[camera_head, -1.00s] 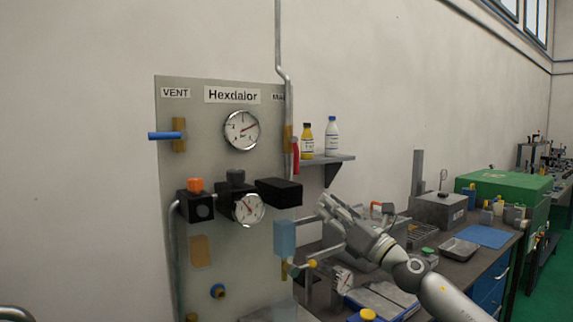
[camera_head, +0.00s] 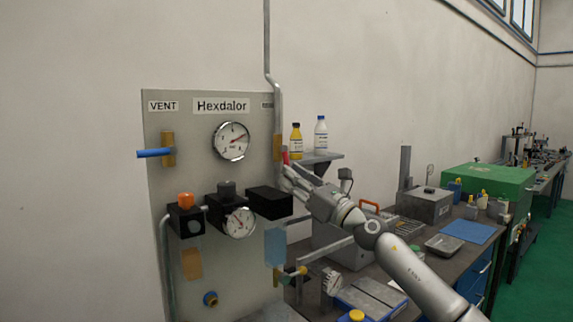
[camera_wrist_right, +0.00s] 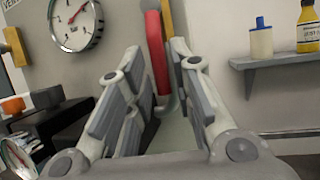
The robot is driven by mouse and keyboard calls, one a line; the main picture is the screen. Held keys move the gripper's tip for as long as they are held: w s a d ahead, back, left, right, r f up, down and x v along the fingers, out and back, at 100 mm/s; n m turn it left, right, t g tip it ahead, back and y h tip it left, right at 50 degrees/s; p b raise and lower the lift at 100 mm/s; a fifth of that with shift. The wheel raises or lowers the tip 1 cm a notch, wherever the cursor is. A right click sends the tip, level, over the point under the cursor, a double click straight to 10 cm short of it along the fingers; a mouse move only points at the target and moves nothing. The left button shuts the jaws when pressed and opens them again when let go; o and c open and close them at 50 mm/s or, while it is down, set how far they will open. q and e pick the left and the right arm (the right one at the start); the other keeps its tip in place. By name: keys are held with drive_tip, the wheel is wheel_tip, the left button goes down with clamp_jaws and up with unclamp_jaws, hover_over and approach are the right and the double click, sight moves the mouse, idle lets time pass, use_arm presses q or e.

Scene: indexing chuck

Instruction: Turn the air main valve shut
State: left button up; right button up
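The air main valve is at the right edge of the grey panel, with a brass body (camera_head: 277,147) and a red lever handle (camera_head: 285,156) hanging down along the pipe. My right gripper (camera_head: 288,177) is at the lower end of the handle and partly hides it. In the right wrist view the red handle (camera_wrist_right: 157,60) stands upright, seen between the two spread fingers of the gripper (camera_wrist_right: 158,85). Gaps show on both sides, so the fingers are not shut on it. My left gripper is out of view.
A cluttered bench (camera_head: 400,265) lies below.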

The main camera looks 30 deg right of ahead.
drive_tip(key=shift+p+x, duration=0.4)
drive_tip(key=shift+x, duration=1)
drive_tip(key=shift+f, duration=0.1)
clamp_jaws()
